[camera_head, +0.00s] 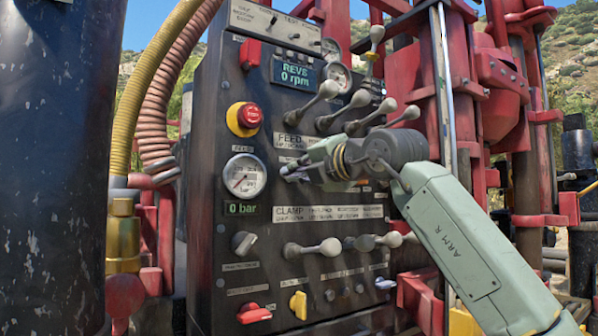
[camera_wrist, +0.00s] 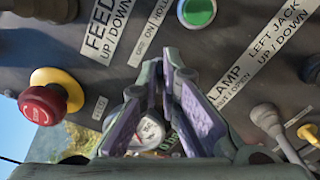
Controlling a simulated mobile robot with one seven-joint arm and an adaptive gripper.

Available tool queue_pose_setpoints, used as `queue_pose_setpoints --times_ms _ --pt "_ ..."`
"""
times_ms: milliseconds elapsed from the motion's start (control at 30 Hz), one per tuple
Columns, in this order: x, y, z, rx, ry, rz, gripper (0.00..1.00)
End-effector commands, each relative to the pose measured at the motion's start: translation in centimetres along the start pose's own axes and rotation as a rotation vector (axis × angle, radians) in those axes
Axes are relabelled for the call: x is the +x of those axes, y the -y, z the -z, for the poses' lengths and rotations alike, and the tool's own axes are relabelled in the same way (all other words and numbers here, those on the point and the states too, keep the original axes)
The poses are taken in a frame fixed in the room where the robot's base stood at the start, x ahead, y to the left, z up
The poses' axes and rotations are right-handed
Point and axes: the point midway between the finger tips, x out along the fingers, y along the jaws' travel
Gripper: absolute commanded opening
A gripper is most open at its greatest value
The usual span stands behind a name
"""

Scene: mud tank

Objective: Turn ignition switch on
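A dark upright control panel (camera_head: 270,190) fills the middle of the head view. I cannot read a label that marks the ignition switch. A grey rotary knob (camera_head: 243,243) sits below the pressure gauge at the panel's lower left, its label too small to read. My gripper (camera_head: 289,172) points left across the panel, just above the CLAMP label and right of the gauge. In the wrist view its two purple-padded fingers (camera_wrist: 160,72) lean together at the tips, with a gap nearer the palm. No held object shows between them.
A red emergency button (camera_head: 250,115), the pressure gauge (camera_head: 244,177) and several ball-ended levers (camera_head: 328,88) stick out of the panel. A red switch (camera_head: 254,313) and a yellow switch (camera_head: 298,305) sit low. The display (camera_head: 297,75) reads 0 rpm. Hoses (camera_head: 160,90) hang at left.

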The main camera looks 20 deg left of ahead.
Motion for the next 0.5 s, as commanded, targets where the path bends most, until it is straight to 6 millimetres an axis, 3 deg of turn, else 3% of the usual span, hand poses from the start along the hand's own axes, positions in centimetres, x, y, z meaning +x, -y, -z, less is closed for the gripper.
queue_pose_setpoints --times_ms 200,500 --pt "-0.05 -0.07 -0.20 0.003 0.004 -0.003 0.00" --pt "-0.03 -0.03 -0.10 0.001 0.002 -0.001 0.24"
